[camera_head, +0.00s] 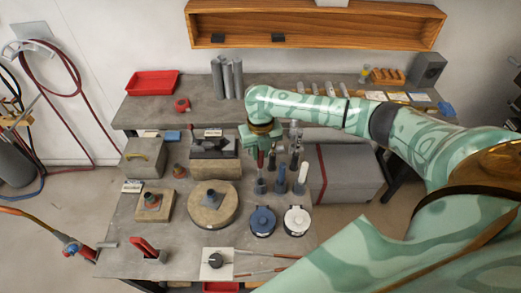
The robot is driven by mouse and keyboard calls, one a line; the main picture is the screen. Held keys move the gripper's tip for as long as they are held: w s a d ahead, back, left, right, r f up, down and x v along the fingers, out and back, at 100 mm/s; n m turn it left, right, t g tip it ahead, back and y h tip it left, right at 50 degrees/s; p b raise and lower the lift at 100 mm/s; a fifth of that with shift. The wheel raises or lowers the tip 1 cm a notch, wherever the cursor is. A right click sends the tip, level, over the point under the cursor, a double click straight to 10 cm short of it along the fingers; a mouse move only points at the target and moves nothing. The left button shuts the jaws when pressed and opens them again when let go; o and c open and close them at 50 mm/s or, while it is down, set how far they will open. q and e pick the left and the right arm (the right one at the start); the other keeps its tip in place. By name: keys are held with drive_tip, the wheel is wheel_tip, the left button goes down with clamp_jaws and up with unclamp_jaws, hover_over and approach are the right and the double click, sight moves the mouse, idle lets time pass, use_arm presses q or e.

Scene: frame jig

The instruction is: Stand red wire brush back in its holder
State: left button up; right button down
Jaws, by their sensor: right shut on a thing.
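My right gripper (261,150) reaches in from the right over the back of the near bench and points down. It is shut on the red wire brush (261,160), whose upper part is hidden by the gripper. The brush looks upright, directly above or in a small dark grey cup-like holder (261,187). I cannot tell whether its lower end is inside the holder. Similar holders stand to its right, with a blue-handled tool (281,174) and a white-handled tool (303,173) upright in them. My left gripper is not in view.
Close by stand a round wooden block (205,215), a blue round container (262,222), a white one (297,221) and a dark-filled box (213,168). A large grey case (350,175) is to the right. A red clamp-like piece (146,249) sits front left.

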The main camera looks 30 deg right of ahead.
sight(261, 166)
drive_tip(key=shift+f+b, duration=0.7)
drive_tip(key=shift+f, duration=0.7)
drive_tip(key=shift+f+b, duration=0.7)
drive_tip(key=shift+f, duration=0.45)
drive_tip(key=shift+f+b, duration=0.45)
drive_tip(key=shift+f, duration=0.5)
